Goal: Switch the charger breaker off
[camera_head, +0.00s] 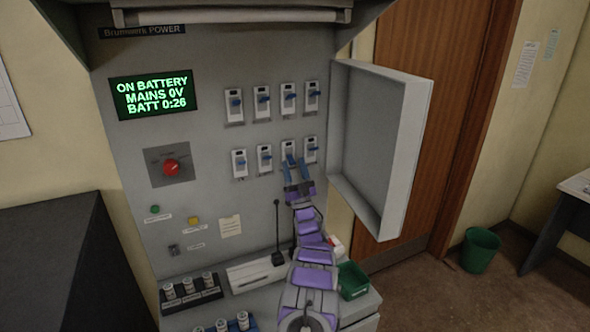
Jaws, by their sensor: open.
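The grey console panel (205,130) carries two rows of white breakers with blue levers. The upper row has a breaker (234,106) at its left end and another (312,96) at its right end. In the lower row, one breaker (239,164) is at the left end and one (311,149) at the right end. I cannot read which is the charger breaker. My gripper (293,163) is open, its two blue fingers around or in front of the third lower breaker (288,151), partly hiding it. Contact cannot be told.
An open cabinet door (405,150) stands right of the breakers, close to my arm. A red rotary knob (171,167) and a green-lit display (153,94) are at left. Below are a microphone (277,235), a fuse rack (192,293) and a green bin (352,281).

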